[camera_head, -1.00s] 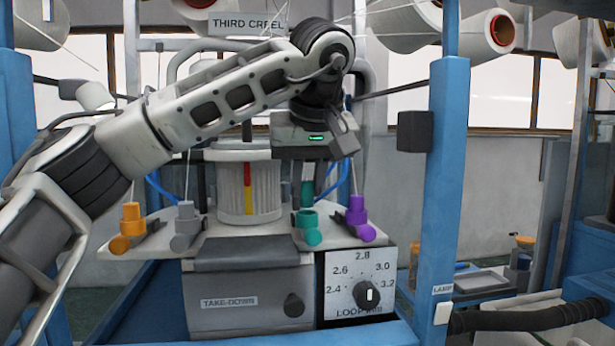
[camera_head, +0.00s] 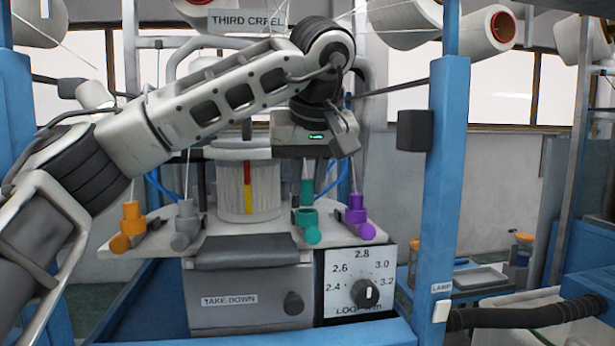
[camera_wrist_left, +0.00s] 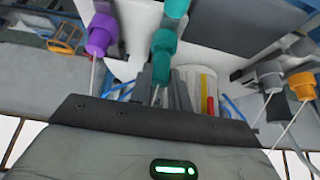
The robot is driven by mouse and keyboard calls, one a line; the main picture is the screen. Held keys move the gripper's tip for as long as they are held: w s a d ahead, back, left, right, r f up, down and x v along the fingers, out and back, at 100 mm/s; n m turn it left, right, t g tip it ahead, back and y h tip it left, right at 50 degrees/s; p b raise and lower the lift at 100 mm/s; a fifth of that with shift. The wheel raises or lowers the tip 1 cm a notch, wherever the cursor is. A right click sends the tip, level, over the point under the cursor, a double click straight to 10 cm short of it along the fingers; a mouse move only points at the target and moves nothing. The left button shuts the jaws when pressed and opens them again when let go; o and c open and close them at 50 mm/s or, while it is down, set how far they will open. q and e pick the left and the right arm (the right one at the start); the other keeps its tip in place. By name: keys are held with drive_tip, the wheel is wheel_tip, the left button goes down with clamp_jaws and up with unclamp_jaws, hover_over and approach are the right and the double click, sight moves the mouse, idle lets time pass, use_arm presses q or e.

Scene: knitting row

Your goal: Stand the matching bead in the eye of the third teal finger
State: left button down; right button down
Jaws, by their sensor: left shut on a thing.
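A row of yarn fingers stands on the pale curved plate: orange (camera_head: 120,243), grey (camera_head: 180,241), teal (camera_head: 313,235) and purple (camera_head: 367,231). The teal finger is third from the left. My left gripper (camera_head: 309,180) points down over it, shut on a teal bead (camera_head: 307,192). The bead looks upright, directly above the teal finger's eye. I cannot tell whether it touches the eye. In the left wrist view the bead (camera_wrist_left: 162,45) is at the fingertips, with more teal (camera_wrist_left: 176,8) beyond it. My right gripper is out of view.
The purple finger stands close to the right of my left gripper. A white ribbed cylinder (camera_head: 235,190) with red and yellow marks is behind left. A dial panel (camera_head: 340,270) and the take-down box (camera_head: 240,300) are below. A blue post (camera_head: 445,200) rises at right.

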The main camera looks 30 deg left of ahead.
use_arm(q)
drive_tip(key=shift+f+b, duration=0.6)
drive_tip(key=shift+f, duration=0.5)
idle(0.8)
drive_tip(key=c, duration=1.2)
unclamp_jaws()
drive_tip(key=shift+c, duration=0.2)
drive_tip(key=p+v, duration=0.1)
drive_tip(key=v, duration=1.5)
